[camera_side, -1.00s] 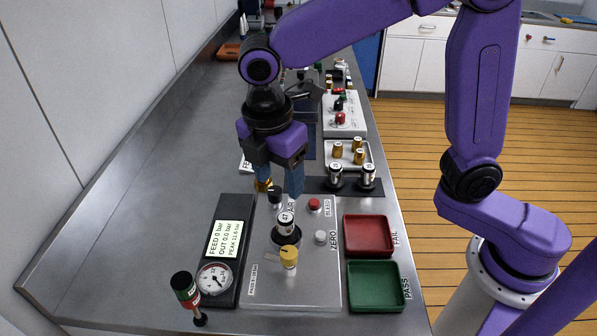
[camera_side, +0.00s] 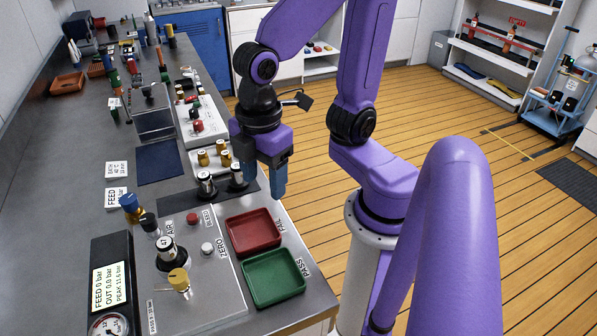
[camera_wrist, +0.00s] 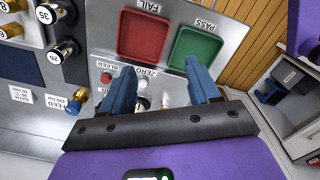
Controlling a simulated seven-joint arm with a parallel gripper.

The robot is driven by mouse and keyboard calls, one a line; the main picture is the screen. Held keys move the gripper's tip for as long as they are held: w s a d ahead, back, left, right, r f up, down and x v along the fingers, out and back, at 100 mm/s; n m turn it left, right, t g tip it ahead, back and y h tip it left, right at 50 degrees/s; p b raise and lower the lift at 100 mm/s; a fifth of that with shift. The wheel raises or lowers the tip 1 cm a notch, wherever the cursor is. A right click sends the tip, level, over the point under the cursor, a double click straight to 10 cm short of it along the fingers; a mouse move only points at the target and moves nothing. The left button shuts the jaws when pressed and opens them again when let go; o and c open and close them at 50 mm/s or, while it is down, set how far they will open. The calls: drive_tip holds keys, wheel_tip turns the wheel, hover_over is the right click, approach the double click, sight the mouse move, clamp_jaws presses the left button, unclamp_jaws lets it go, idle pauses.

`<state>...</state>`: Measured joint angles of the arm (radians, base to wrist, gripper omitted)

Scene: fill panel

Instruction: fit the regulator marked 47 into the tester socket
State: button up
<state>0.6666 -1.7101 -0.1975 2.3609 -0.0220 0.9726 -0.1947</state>
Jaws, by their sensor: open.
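The regulator marked 47 (camera_side: 165,246) stands upright in the dark round socket (camera_side: 170,262) on the grey tester panel (camera_side: 215,293). Its seating depth cannot be told. My gripper (camera_side: 274,190) is open and empty, raised to the right of the panel and near the red tray's far end, apart from the regulator. In the wrist view the two blue fingers (camera_wrist: 160,72) are spread wide, and the left finger and gripper body hide part of the panel.
A red FAIL tray (camera_side: 279,234) and green PASS tray (camera_side: 302,268) lie right of the panel. Two black-and-white regulators (camera_side: 206,184) stand in a dark rack behind it.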

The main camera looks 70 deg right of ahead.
drive_tip(key=s+d+f+m, duration=0.1)
drive_tip(key=s+d, duration=0.3)
drive_tip(key=s, duration=0.1)
drive_tip(key=shift+f+m, duration=0.2)
drive_tip(key=shift+m, duration=0.2)
drive_tip(key=shift+c, duration=0.2)
idle(0.8)
